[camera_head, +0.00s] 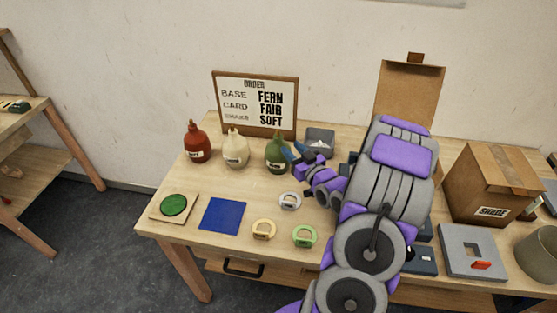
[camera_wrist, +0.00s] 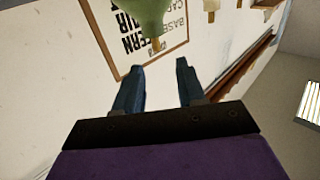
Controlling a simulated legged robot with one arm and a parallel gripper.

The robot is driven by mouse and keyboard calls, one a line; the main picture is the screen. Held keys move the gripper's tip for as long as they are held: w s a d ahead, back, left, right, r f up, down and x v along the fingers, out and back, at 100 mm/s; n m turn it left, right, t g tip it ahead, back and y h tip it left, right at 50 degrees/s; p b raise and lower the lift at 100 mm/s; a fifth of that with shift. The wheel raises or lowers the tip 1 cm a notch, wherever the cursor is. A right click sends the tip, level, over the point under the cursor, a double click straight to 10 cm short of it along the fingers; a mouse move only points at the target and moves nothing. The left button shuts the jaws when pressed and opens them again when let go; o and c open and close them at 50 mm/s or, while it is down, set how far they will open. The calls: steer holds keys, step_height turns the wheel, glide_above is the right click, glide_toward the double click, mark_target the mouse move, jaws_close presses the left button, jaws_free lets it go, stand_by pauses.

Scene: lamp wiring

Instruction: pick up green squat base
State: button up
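The green squat base (camera_head: 274,153), a rounded bottle-like body with a narrow neck and a small label, stands at the back of the table in the head view. It is the right one of a row of three bases, and its right side is partly hidden by my gripper. My gripper (camera_head: 291,151) is beside it on the right, with blue fingers. In the wrist view my gripper (camera_wrist: 157,82) has its fingers apart with nothing between them. The green base (camera_wrist: 150,14) shows at the top edge there, beyond the fingertips and cut off by the frame.
A red base (camera_head: 197,144) and a cream base (camera_head: 236,150) stand to the left. An order board (camera_head: 255,101) stands behind. A grey bin (camera_head: 320,137) is right of my gripper. A blue mat (camera_head: 223,214), a green disc (camera_head: 173,205) and several rings lie in front.

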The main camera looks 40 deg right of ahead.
mark_target(280, 134)
steer(key=w+d, duration=0.1)
steer(key=w, duration=0.2)
steer(key=w+d+b, duration=0.1)
steer(key=w, duration=0.1)
steer(key=shift+w+d+f, duration=0.3)
steer(key=w, duration=0.1)
steer(key=w+a+b, duration=0.1)
steer(key=w, duration=0.2)
steer(key=shift+w+a+r, duration=0.15)
steer(key=shift+w+a, duration=0.15)
steer(key=shift+a, duration=0.05)
steer(key=shift+w+d+b, duration=0.15)
steer(key=shift+b, duration=0.15)
steer(key=shift+d, duration=0.7)
steer(key=shift+c, duration=0.6)
steer(key=shift+a, duration=0.5)
steer(key=c, duration=0.5)
steer(key=shift+c, duration=0.5)
steer(key=shift+d+f, duration=0.2)
steer(key=shift+d, duration=0.1)
jaws_close()
